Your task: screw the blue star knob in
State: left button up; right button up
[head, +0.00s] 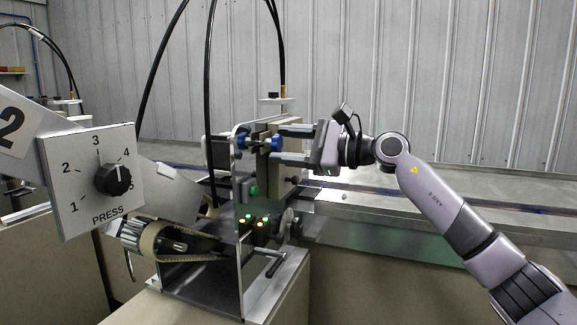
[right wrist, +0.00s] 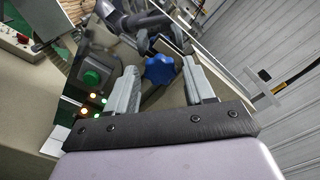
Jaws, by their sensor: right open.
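The blue star knob (right wrist: 160,70) faces me in the right wrist view, between and just beyond the two fingertips. In the right wrist view the gripper (right wrist: 158,83) has a gap on both sides of the knob, and no firm contact shows. The knob's thread is hidden. My left gripper is not in view.
A green button (right wrist: 91,77) and lit lamps are close by. A PRESS dial panel (head: 92,178) stands at left, and a crank handle (head: 275,263) below.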

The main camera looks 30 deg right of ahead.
jog(key=n+b, duration=0.1)
jog(key=n, duration=0.1)
jog(key=shift+f+n+b, duration=0.2)
jog(key=shift+n+b, duration=0.1)
jog(key=shift+n, duration=0.1)
jog(key=n+b, duration=0.1)
jog(key=n, duration=0.2)
jog(key=shift+n+b, duration=0.3)
jog(key=shift+b, duration=0.1)
jog(key=shift+r+n+b, duration=0.1)
jog(key=shift+n+b, duration=0.35)
jog(key=shift+n, duration=0.75)
jog(key=n+b, duration=0.1)
jog(key=n, duration=0.3)
jog(key=shift+n, duration=0.3)
jog(key=n+b, duration=0.1)
jog(key=n, duration=0.3)
jog(key=shift+r, duration=0.1)
